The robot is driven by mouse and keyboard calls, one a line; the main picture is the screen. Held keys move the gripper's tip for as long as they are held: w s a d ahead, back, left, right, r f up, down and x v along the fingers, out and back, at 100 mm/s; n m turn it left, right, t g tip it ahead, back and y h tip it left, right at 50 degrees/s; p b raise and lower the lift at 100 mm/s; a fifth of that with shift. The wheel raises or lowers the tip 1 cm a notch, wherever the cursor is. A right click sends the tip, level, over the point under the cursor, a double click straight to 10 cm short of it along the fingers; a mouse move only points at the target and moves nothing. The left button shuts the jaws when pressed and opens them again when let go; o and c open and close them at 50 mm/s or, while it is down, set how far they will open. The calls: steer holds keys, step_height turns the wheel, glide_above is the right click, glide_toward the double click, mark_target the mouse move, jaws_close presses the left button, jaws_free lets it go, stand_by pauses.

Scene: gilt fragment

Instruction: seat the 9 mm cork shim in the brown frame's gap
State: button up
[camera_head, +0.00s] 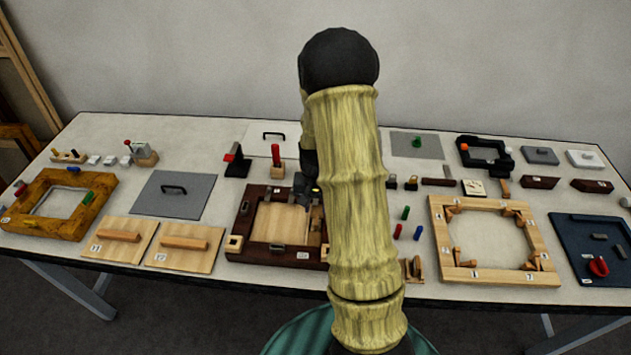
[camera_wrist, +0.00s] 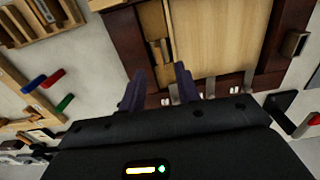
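The dark brown frame (camera_head: 240,218) lies on the table, partly behind my arm. In the wrist view its dark rail (camera_wrist: 130,38) runs left of a pale wood panel (camera_wrist: 215,40), with a narrow gap (camera_wrist: 152,18) between them. Small tan pieces (camera_wrist: 160,52) sit in this gap, just beyond my fingertips; I cannot tell whether one is the 9 mm cork shim. My gripper (camera_wrist: 161,72) is over the frame, its two dark fingers apart with nothing visible between them. In the head view it is mostly hidden by my arm.
A small wooden rack (camera_head: 412,270) is at the front edge. Small metal clips sit along the frame's rail. A pale octagonal-opening frame (camera_head: 440,232) lies further right.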

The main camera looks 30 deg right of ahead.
mark_target(316, 221)
step_height(316, 221, up, 10)
steer(key=b, duration=0.1)
steer(key=shift+r, duration=0.1)
stand_by(0.9)
steer(key=s+a+r+n+t, duration=0.2)
steer(key=s+a+n, duration=0.4)
steer(key=s+a, duration=0.6)
steer(key=shift+a+r+n+t, duration=0.2)
steer(key=shift+a+n+t, duration=0.15)
steer(key=shift+a, duration=0.3)
